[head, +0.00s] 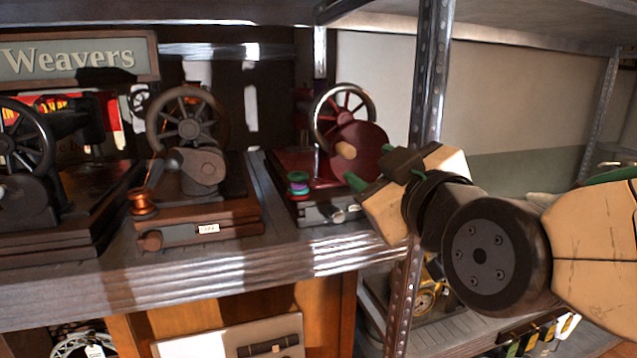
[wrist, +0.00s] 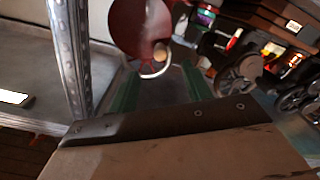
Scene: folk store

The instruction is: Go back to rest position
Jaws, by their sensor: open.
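My gripper (head: 371,168) is at the right of the middle in the head view, in front of the red sewing machine (head: 358,140). Its two green fingers point toward that machine and stand apart. In the wrist view, my gripper (wrist: 160,88) is open, with no object held between the green fingers. The round red end of the machine (wrist: 139,28) shows beyond the fingertips, with a pale knob on it. I cannot tell how wide the gap to the machine is. My gripper hides part of the machine's right side in the head view.
A metal shelf (head: 190,270) carries a brown sewing machine (head: 200,165) and a dark one (head: 30,185) to the left. A perforated upright post (head: 432,80) stands close behind my gripper. A "Weavers" sign (head: 75,58) is at upper left. A lower shelf holds small items.

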